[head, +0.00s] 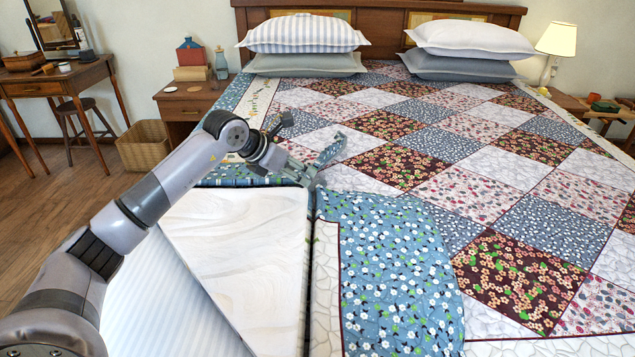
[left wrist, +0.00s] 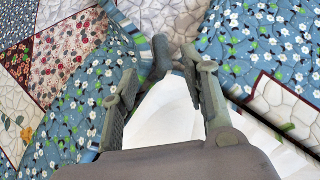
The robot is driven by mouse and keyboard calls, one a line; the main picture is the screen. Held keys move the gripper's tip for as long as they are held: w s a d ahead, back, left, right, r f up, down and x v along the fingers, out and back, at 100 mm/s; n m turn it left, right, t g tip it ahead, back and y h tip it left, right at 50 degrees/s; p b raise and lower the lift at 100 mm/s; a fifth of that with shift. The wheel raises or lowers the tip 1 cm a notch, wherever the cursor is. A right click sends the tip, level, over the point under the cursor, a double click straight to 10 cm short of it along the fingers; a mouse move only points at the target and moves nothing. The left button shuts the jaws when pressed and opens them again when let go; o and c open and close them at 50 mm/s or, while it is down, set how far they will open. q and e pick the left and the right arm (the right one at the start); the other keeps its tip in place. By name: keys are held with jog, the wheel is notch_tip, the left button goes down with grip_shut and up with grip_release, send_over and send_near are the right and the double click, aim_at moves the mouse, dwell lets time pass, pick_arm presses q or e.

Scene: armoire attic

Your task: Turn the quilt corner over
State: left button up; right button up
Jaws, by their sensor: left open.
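The patchwork quilt (head: 480,190) covers the bed. Its near left part lies folded back, showing a blue floral underside (head: 395,280) with a rounded edge over the patches. The bare pale mattress top (head: 245,235) shows to the left of the fold. My left gripper (head: 318,163) is over the quilt's left side, at the far end of the bare patch. In the left wrist view its jaws (left wrist: 175,62) are apart with nothing held between them. Blue floral cloth (left wrist: 265,35) lies on both sides of the jaws; whether they touch it I cannot tell. My right gripper is out of view.
Pillows (head: 305,35) lie against the wooden headboard (head: 385,12). A nightstand (head: 190,100) and a wicker basket (head: 143,145) stand left of the bed. A lamp (head: 556,42) stands at the right. The quilt's middle is clear.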

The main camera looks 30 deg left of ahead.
aim_at(318, 182)
pick_arm(q)
jog(key=x, duration=0.9)
jog(key=shift+d+f+b, duration=0.1)
jog(key=shift+b, duration=0.3)
jog(key=shift+w+f, duration=0.15)
jog(key=shift+f, duration=0.05)
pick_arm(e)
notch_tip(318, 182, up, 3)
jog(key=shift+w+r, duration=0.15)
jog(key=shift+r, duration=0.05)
pick_arm(q)
jog(key=shift+c, duration=0.2)
jog(key=c, duration=0.4)
grip_shut()
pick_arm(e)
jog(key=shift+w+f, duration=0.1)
